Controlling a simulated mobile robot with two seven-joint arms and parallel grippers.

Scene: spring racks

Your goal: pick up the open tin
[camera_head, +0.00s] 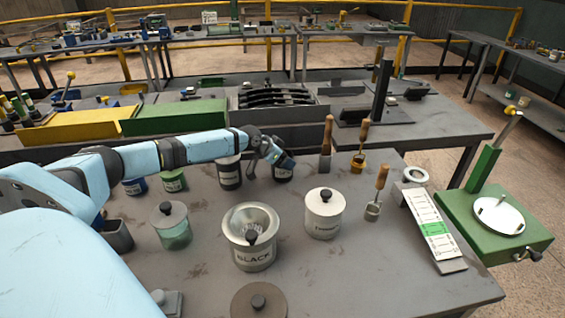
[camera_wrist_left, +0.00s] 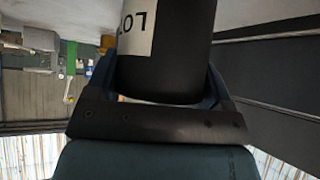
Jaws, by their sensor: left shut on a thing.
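My left gripper (camera_head: 278,158) is shut on a dark tin (camera_head: 283,174) at the back middle of the near table. In the left wrist view the dark tin (camera_wrist_left: 170,75) sits between the two fingers (camera_wrist_left: 168,88), with a white label partly reading "LO". Its top is hidden there, and in the head view the gripper covers part of it, so I cannot tell whether it is open. I cannot tell whether it touches the table. Another dark tin (camera_head: 229,174) with a pale label stands just left of it. My right gripper is not in view.
Nearby stand a metal tin marked BLACK (camera_head: 252,257), a white lidded tin (camera_head: 324,218), a green glass jar (camera_head: 174,236) and a small green tin (camera_head: 173,181). Wooden-handled tools (camera_head: 327,140) stand to the right. A green scale (camera_head: 495,225) is at the right edge.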

